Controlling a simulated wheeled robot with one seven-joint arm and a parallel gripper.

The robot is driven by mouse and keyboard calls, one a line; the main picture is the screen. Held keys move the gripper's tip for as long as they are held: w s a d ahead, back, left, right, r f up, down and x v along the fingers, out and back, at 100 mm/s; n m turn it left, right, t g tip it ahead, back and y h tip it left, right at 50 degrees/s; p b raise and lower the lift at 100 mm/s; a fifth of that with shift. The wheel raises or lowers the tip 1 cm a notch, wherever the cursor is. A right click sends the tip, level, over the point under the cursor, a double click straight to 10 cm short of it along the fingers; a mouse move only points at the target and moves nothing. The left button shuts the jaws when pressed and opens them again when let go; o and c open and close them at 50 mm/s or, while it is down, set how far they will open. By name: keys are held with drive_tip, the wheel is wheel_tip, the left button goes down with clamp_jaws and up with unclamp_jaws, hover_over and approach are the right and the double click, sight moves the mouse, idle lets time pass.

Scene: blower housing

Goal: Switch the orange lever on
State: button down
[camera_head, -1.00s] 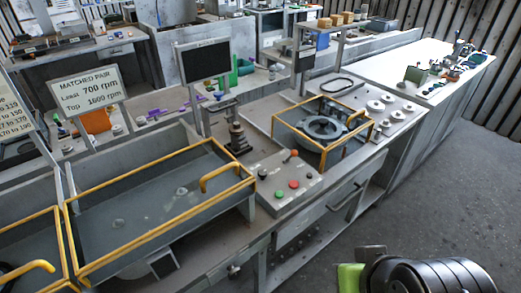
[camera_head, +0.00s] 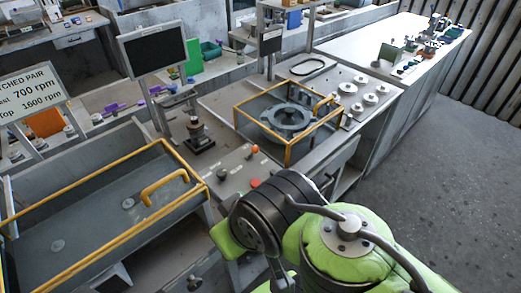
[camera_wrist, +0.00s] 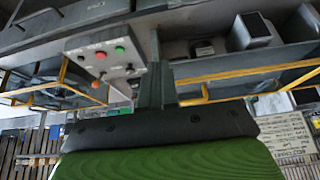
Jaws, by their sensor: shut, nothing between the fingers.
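The orange lever (camera_head: 254,150) stands on the grey control panel (camera_head: 238,186), its ball knob up on a short stem. In the wrist view the scene is upside down, and the lever's orange knob (camera_wrist: 94,84) shows at the panel's lower edge. I cannot tell its switch position. My gripper (camera_wrist: 157,126) fills the lower part of the wrist view as a black edge with a green body, shut and empty, apart from the lever. In the head view my arm covers part of the panel and hides its green button; my fingertips are not clear there.
A red button (camera_head: 255,183) and a black knob (camera_head: 222,174) share the panel with the lever. A yellow-framed enclosure (camera_head: 287,155) around a round housing stands behind right. A yellow-edged tray (camera_head: 95,243) lies left. Open floor (camera_head: 455,165) is at right.

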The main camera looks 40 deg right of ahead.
drive_tip(key=w+d+f+m+g+y+p, duration=0.15)
drive_tip(key=w+d+m+p, duration=0.4)
drive_tip(key=w+d, duration=0.55)
drive_tip(key=s+d+f+m+t+p, duration=0.1)
drive_tip(key=d+f+m+t, duration=0.15)
drive_tip(key=d, duration=0.35)
drive_tip(key=s+d+f+m+t+y+p, duration=0.1)
drive_tip(key=d+m, duration=0.2)
drive_tip(key=d, duration=0.3)
drive_tip(key=s+d+f+m+t+p, duration=0.1)
drive_tip(key=d+f+m+t, duration=0.15)
drive_tip(key=d, duration=0.35)
approach(252, 153)
drive_tip(key=f, duration=0.1)
drive_tip(key=s+f, duration=0.1)
drive_tip(key=f, duration=0.1)
drive_tip(key=shift+s+d+f+m+g+b, duration=0.2)
drive_tip(key=shift+s+d+m+g+b, duration=0.1)
drive_tip(key=shift+s+m+g+b, duration=0.1)
drive_tip(key=w, duration=0.1)
drive_tip(key=w+p, duration=0.1)
drive_tip(key=w, duration=0.1)
drive_tip(key=shift+w+a+r, duration=0.2)
drive_tip(key=shift+w+a, duration=0.15)
drive_tip(key=shift+a, duration=0.05)
drive_tip(key=shift+w+a, duration=0.1)
drive_tip(key=shift+w, duration=0.2)
drive_tip(key=shift+r, duration=0.1)
